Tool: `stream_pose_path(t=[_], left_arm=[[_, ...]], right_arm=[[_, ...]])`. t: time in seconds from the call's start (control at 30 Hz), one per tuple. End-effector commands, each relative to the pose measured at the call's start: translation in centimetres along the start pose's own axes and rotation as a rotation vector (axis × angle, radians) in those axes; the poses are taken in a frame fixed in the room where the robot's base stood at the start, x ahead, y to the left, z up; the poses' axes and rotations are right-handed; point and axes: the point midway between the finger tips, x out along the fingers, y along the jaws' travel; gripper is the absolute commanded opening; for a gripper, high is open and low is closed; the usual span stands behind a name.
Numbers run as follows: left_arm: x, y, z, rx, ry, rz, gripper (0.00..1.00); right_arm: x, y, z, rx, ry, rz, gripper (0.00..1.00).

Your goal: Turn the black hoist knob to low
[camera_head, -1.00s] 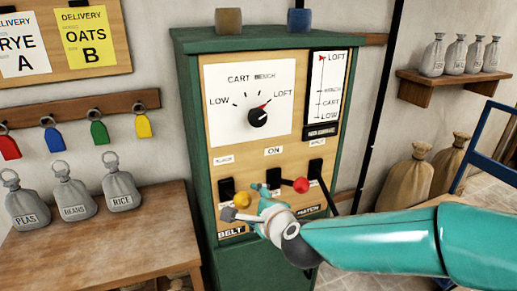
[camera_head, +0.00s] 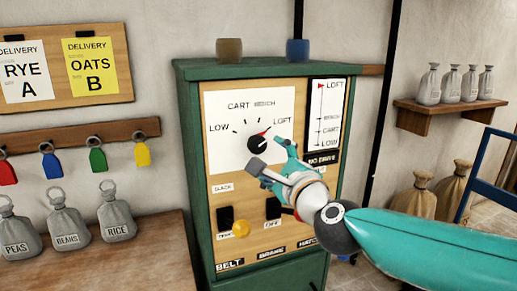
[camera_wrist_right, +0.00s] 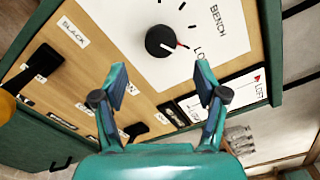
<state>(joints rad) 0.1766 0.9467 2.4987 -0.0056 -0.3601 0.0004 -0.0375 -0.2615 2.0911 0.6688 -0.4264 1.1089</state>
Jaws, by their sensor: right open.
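The black hoist knob (camera_head: 257,143) sits on a white dial plate (camera_head: 222,98) marked LOW, CART, BENCH and LOFT, on the green cabinet's front. Its red-tipped pointer is turned toward LOFT. In the right wrist view the knob (camera_wrist_right: 160,41) shows ahead of the fingertips, with nothing between them. My right gripper (camera_head: 269,154) is open just below and to the right of the knob, apart from it as far as I can tell. Its two spread fingers also show in the right wrist view (camera_wrist_right: 161,78). My left gripper is in neither view.
A hoist level gauge (camera_head: 326,112) with a red marker at LOFT is right of the dial. Below are black switches (camera_head: 226,216) and a yellow knob (camera_head: 241,229); my right arm hides other controls. Two small blocks (camera_head: 299,49) stand on the cabinet. Sacks (camera_head: 116,222) stand left.

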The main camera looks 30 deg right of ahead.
Motion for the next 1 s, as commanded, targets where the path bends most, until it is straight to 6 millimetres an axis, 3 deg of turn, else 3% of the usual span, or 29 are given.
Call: stream_pose_path(t=[0.2, 0.4, 0.6, 0.87, 1.0], left_arm=[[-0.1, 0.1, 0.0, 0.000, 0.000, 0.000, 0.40], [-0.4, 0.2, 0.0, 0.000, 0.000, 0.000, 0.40], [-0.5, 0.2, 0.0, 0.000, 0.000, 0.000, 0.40], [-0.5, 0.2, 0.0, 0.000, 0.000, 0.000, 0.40], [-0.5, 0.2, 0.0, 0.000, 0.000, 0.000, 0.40]], right_arm=[[4.8, 0.0, -0.1, -0.002, 0.003, 0.002, 0.72], [7.6, 0.0, 0.0, -0.002, 0.001, 0.001, 0.72], [8.7, 0.0, 0.0, -0.001, 0.000, 0.001, 0.72], [8.8, 0.1, 0.0, -0.001, -0.001, 0.001, 0.72], [8.8, 0.1, 0.1, -0.001, -0.001, 0.001, 0.51]])
